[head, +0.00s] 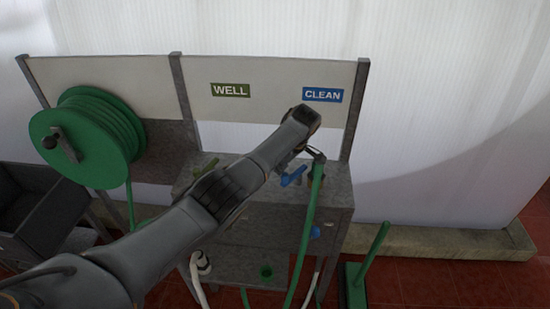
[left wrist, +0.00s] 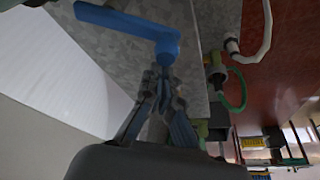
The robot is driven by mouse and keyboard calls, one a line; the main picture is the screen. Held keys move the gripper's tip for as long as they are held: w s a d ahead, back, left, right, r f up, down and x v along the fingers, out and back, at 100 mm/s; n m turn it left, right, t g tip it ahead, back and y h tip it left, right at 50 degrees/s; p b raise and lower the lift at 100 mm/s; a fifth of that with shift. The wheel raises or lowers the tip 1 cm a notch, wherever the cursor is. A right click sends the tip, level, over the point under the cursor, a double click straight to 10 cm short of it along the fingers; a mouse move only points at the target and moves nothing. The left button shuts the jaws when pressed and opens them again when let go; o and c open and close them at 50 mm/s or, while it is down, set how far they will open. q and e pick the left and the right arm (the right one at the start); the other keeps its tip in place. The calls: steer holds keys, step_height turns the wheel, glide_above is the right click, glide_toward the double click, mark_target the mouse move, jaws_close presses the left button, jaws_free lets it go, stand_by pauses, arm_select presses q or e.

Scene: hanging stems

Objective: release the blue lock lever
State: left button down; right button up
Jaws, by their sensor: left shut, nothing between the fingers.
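The blue lever (head: 293,176) is on the grey metal stand below the blue CLEAN sign. In the left wrist view the blue lever (left wrist: 125,22) is a flat bar ending in a round hub, just beyond my fingertips. My left gripper (head: 313,152) is close above and to the right of the lever in the head view, partly hidden behind my own wrist. In the left wrist view my left gripper (left wrist: 162,76) is shut and empty, its tips close to the hub. I cannot tell whether they touch it. My right gripper is not in view.
A green hose (head: 310,215) hangs just right of the lever. A green-handled valve (head: 205,168) is under the WELL sign (head: 230,90). A smaller blue part (head: 315,232) is lower on the stand. A green hose reel (head: 88,138) is at left. White wall is behind.

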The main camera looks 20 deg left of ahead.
arm_select(q)
steer(key=shift+s+d+n, duration=0.25)
steer(key=shift+d+n, duration=0.3)
steer(key=shift+n, duration=0.25)
steer(key=shift+s+d+f+n+g, duration=0.15)
steer(key=shift+n+g, duration=0.15)
steer(key=shift+n, duration=0.2)
steer(key=shift+s+d, duration=0.1)
steer(key=shift+d, duration=0.2)
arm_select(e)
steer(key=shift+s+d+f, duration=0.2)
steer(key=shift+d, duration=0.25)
